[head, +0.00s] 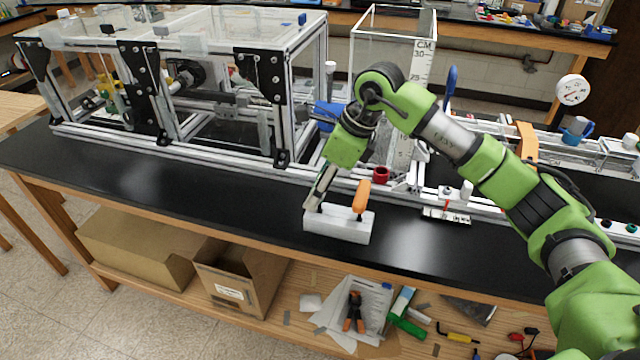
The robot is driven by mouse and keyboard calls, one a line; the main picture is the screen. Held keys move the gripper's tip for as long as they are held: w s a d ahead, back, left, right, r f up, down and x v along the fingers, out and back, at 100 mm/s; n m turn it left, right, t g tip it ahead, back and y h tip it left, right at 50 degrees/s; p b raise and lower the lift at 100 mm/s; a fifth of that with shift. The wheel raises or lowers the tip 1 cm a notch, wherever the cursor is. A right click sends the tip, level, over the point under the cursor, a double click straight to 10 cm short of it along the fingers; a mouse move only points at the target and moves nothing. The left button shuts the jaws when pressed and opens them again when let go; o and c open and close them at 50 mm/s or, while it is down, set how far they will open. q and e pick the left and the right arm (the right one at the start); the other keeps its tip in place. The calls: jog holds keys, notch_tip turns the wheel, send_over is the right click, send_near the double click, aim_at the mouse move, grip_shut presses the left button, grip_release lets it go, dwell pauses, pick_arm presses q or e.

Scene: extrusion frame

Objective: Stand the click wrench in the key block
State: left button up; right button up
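The white key block (338,228) sits near the front edge of the black bench. A tool with an orange handle (361,196) stands upright in the right part of its top. My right gripper (314,203) points down and left, with its tips at the left end of the block's top. A slim grey and dark shape lies along the fingers; I cannot tell whether it is the click wrench or only the fingers. Whether the fingers are open or shut is too small to tell. I cannot clearly make out the click wrench elsewhere. My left gripper is not in view.
A clear-walled extrusion frame (290,100) stands behind and left. A clear tank (425,70) and a red cap (381,175) are behind the block. A small tray (446,214) lies to the right. The black bench top (200,185) is clear left of the block.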

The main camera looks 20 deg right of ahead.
jog(key=o, duration=1.4)
jog(key=shift+o, duration=0.2)
